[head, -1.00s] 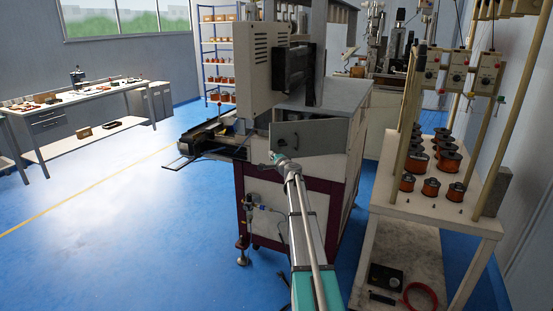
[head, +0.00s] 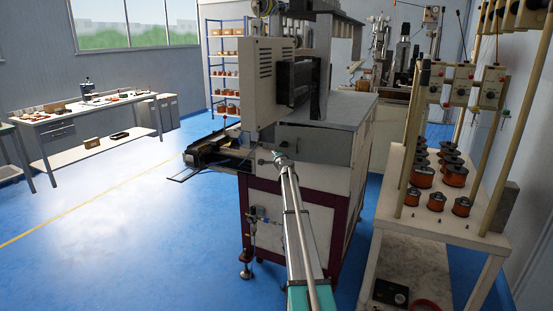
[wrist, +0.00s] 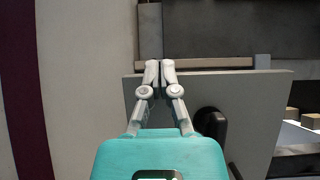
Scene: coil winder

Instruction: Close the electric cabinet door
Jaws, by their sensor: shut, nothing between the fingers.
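The electric cabinet door (head: 325,150) is a flat grey panel on the pale machine cabinet with purple trim, below its grey top. My arm hides its lower left part in the head view. In the wrist view the door (wrist: 245,105) is a tilted grey panel with a black handle (wrist: 210,124), and a dark recess shows beyond its upper edge. My gripper (wrist: 160,64) is shut and empty, its tips over that upper edge. I cannot tell whether they touch the door. In the head view my gripper (head: 278,157) is small, at the door's left part.
A white workbench (head: 75,110) stands far left. A table with copper coils (head: 445,220) stands close on the right, with upright poles. The machine's low slide (head: 205,150) juts out left of the cabinet. The blue floor (head: 150,220) at left is clear.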

